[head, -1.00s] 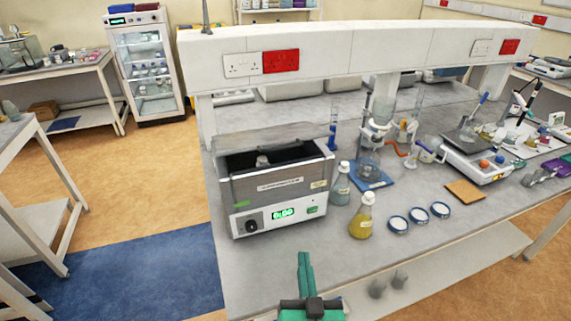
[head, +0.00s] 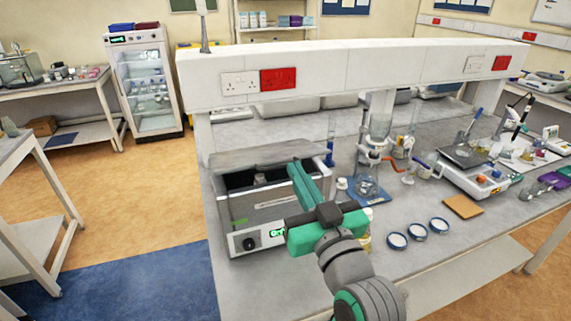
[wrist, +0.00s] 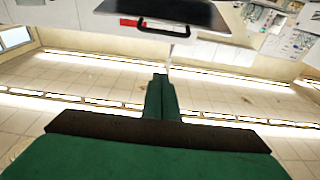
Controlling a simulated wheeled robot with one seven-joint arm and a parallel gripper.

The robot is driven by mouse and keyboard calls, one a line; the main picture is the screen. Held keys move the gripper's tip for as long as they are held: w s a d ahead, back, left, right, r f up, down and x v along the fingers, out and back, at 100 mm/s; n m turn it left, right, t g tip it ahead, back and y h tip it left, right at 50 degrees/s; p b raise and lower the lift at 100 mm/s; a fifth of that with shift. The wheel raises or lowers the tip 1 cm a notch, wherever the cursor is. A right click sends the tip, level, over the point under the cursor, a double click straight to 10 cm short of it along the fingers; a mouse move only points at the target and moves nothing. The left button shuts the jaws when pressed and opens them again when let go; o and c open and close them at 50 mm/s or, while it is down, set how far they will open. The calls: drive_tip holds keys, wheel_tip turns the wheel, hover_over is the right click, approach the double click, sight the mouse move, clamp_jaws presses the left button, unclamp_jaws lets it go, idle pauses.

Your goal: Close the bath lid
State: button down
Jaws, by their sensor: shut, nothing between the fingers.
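The water bath (head: 238,214) is a grey metal box with a dark interior and a lit green display, at the left end of the bench. Its flat grey lid (head: 250,157) is raised at the back, and the inside shows below it. My green gripper (head: 296,168) is shut and empty, pointing up beside the right end of the lid. I cannot tell whether it touches the lid. My arm hides part of the bath's front right. In the wrist view the shut fingers (wrist: 160,82) point towards a dark panel with a curved handle (wrist: 165,28), which looks like the lid.
A white socket rail (head: 350,65) runs above the bench behind the bath. A glass apparatus on a blue mat (head: 368,196) stands to the right. Several white dishes (head: 418,231) lie at the front. A bottle is mostly hidden behind my wrist.

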drive_tip(key=w+a+f, duration=0.2)
drive_tip(key=w+a, duration=0.1)
drive_tip(key=w, duration=0.5)
drive_tip(key=shift+w+f, duration=0.15)
drive_tip(key=shift+w, duration=0.15)
drive_tip(key=shift+d, duration=0.15)
idle(0.3)
